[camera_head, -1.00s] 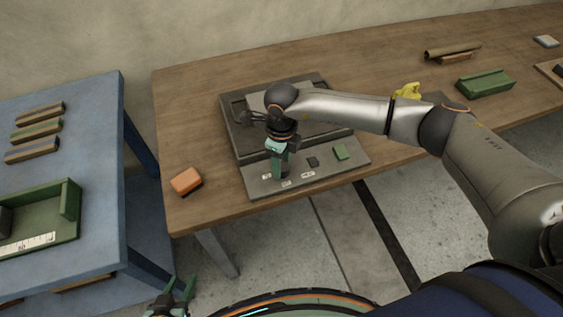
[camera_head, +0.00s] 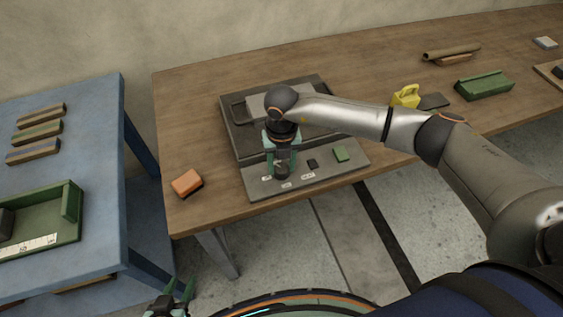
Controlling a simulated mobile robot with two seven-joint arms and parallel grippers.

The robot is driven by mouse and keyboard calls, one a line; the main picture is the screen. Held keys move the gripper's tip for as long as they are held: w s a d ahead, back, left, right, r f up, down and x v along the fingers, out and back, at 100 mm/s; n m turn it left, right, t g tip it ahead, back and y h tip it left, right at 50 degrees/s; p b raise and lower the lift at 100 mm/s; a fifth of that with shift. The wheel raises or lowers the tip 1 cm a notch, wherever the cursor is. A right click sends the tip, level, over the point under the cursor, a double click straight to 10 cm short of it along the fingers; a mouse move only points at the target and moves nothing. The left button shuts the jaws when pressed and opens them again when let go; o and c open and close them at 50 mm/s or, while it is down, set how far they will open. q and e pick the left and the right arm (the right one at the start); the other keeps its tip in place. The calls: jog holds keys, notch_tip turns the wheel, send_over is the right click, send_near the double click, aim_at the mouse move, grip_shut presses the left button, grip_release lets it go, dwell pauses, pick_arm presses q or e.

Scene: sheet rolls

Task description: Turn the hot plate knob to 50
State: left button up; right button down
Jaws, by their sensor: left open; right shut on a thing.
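The hot plate (camera_head: 236,148) is a dark grey unit on the wooden table, with a lighter front control panel (camera_head: 328,178). The dark round knob (camera_head: 282,173) stands on the panel's left part, with small white labels around it. My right gripper (camera_head: 282,168) reaches down from above with its green fingers on either side of the knob, and it is shut on it. The knob's pointer and the label numbers are too small to read. My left gripper (camera_head: 172,295) is open and empty at the bottom edge, away from the table.
A black switch (camera_head: 313,163) and a green button (camera_head: 341,153) sit on the panel right of the knob. An orange block (camera_head: 186,182) lies to the left. A yellow object (camera_head: 405,96) and green tray (camera_head: 485,85) are at the right. A blue table (camera_head: 95,190) stands left.

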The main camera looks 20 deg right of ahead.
aim_at(281, 168)
jog(key=m+p, duration=0.1)
jog(key=m, duration=0.3)
jog(key=shift+m+p, duration=0.35)
jog(key=shift+m, duration=1.05)
jog(key=shift+c, duration=1.6)
grip_release()
notch_tip(281, 168, up, 12)
jog(key=shift+r+b, duration=0.25)
jog(key=shift+b, duration=0.1)
